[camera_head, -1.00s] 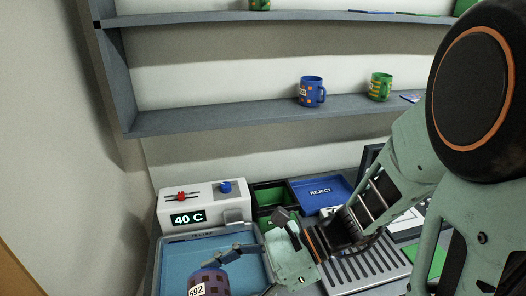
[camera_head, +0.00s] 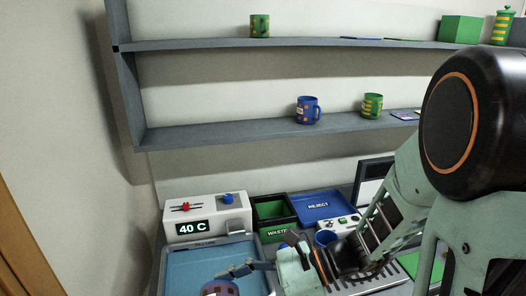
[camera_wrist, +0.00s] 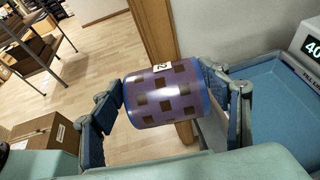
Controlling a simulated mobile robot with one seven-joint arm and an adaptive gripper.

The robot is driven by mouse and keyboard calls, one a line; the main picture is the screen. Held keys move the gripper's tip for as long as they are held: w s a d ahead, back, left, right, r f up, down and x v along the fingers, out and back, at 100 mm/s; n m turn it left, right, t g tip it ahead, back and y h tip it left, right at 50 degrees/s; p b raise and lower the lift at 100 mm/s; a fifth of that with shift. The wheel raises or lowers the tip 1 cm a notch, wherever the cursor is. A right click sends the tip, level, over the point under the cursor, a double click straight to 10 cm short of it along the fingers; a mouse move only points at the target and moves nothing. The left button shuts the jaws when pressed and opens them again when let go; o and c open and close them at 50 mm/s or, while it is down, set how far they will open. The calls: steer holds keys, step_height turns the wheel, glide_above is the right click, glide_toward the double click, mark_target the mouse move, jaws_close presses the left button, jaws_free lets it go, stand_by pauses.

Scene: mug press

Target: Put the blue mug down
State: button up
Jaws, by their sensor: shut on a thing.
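The held blue mug (camera_wrist: 165,95) has blue edges and a purple wrap with brown squares and a white number label. My gripper (camera_wrist: 168,92) is shut on it, with one finger on each side. In the head view the mug (camera_head: 220,288) shows only its upper part at the bottom edge, with a gripper finger beside it. It appears in front of the blue tray (camera_head: 181,268); I cannot tell its height above it. In the wrist view the tray (camera_wrist: 275,90) lies to the right of the mug. The mug's base and handle are hidden.
A white unit (camera_head: 206,216) reading 40 C stands behind the tray. A green waste bin (camera_head: 272,237) and a blue reject bin (camera_head: 320,205) are to its right. Another blue mug (camera_head: 307,111) and a green mug (camera_head: 372,105) stand on the lower shelf (camera_head: 240,133).

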steer(key=w+d+f+m+t+h+b, duration=0.1)
steer(key=w+d+f+m+t+b, duration=0.1)
steer(key=w+d+f+m+t, duration=0.2)
steer(key=w+d+f+m+t+h+b, duration=0.1)
steer(key=w+d+f+m+t, duration=0.3)
steer(key=w+d+f, duration=0.5)
steer(key=w+d+t+b, duration=0.1)
steer(key=w+d, duration=0.5)
steer(key=d, duration=0.1)
steer(key=shift+w+f+m+t, duration=0.3)
steer(key=shift+f, duration=0.1)
steer(key=shift+d, duration=0.25)
